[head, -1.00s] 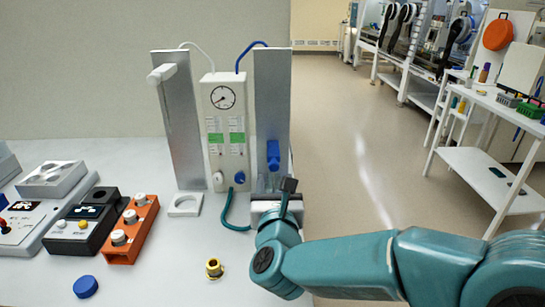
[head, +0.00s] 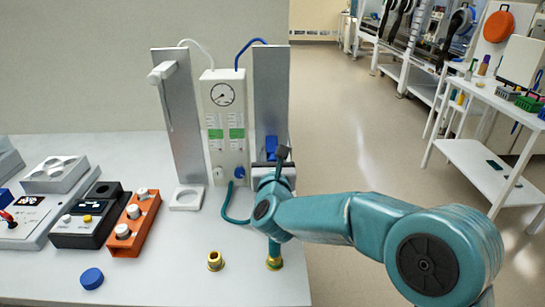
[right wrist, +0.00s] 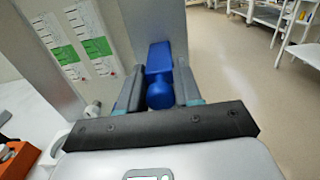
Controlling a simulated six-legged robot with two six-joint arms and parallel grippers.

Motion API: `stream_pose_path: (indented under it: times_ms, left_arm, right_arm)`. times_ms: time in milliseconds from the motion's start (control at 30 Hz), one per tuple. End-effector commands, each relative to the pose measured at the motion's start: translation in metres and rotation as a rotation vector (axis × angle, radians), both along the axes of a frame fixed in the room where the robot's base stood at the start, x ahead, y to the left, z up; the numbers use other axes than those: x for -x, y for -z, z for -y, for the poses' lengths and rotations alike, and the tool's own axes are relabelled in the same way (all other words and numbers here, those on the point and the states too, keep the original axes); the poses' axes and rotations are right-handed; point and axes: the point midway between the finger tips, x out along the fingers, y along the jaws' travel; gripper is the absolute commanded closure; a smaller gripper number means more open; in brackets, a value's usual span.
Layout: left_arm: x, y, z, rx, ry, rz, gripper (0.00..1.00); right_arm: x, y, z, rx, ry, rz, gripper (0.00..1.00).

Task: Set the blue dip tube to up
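The blue dip tube's blue slider block (head: 271,144) sits low on the right upright metal rail (head: 271,90). A blue tube runs from the top of this rail to the gauge panel (head: 222,95). In the right wrist view the blue block (right wrist: 159,56) has a rounded knob facing me. My right gripper (head: 270,162) is at the block, hiding its lower part in the head view. In the wrist view the right gripper (right wrist: 160,88) has one finger on each side of the knob, seemingly open with narrow gaps. My left gripper is out of view.
A second metal rail (head: 181,115) with a white arm stands to the left. An orange block (head: 135,223), a black device (head: 88,222), a blue cap (head: 91,278) and brass fittings (head: 215,261) are on the bench. Open floor lies to the right.

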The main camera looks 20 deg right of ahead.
Motion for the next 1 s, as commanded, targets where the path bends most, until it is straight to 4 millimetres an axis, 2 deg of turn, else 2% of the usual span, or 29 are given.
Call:
stream_pose_path:
  times_ms: [200, 367, 567, 800, 1000]
  left_arm:
    - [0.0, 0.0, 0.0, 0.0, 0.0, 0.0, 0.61]
    - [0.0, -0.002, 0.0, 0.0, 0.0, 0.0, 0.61]
    - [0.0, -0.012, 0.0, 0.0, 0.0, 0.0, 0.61]
    - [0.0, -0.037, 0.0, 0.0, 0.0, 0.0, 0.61]
    - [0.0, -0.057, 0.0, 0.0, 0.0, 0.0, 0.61]
  right_arm:
    - [0.0, -0.004, 0.0, -0.001, 0.0, 0.001, 1.0]
    - [0.0, -0.025, 0.0, -0.002, 0.001, 0.006, 1.0]
    - [0.001, -0.078, 0.0, -0.003, -0.001, 0.009, 1.0]
    - [0.001, -0.148, 0.0, -0.004, 0.001, 0.008, 1.0]
    - [0.001, -0.189, 0.0, -0.001, 0.0, 0.005, 1.0]
